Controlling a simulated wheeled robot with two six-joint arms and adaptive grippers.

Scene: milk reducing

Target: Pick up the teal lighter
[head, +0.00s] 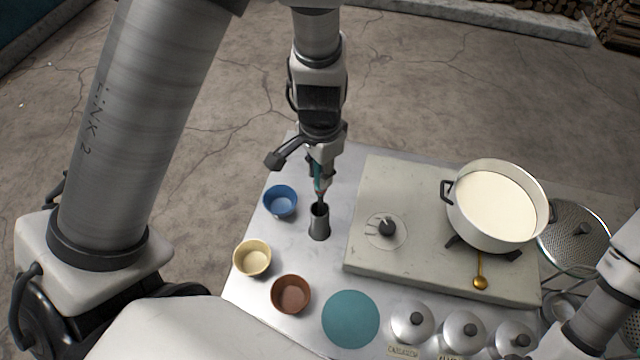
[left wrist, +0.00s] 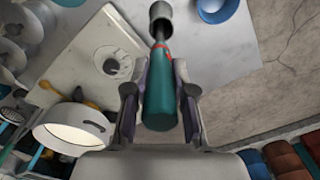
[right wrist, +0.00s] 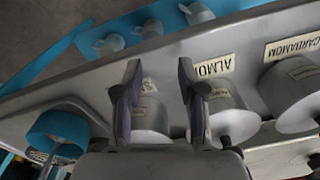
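The teal lighter (left wrist: 160,95) shows in the left wrist view between the fingers of my left gripper (left wrist: 159,92), which press against its sides. Its thin tip points at the mouth of a grey metal holder (left wrist: 160,14). In the head view the lighter (head: 319,177) is partly hidden by my left gripper (head: 321,170), upright above the holder (head: 320,224). I cannot tell how far the tip is inside the holder. My right gripper (right wrist: 160,95) is open and empty over the jars.
A stove (head: 365,255) bears a knob (head: 387,227), a pot of milk (head: 497,207) and a golden spoon (head: 480,280). Lidded jars (head: 411,322) line the front.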

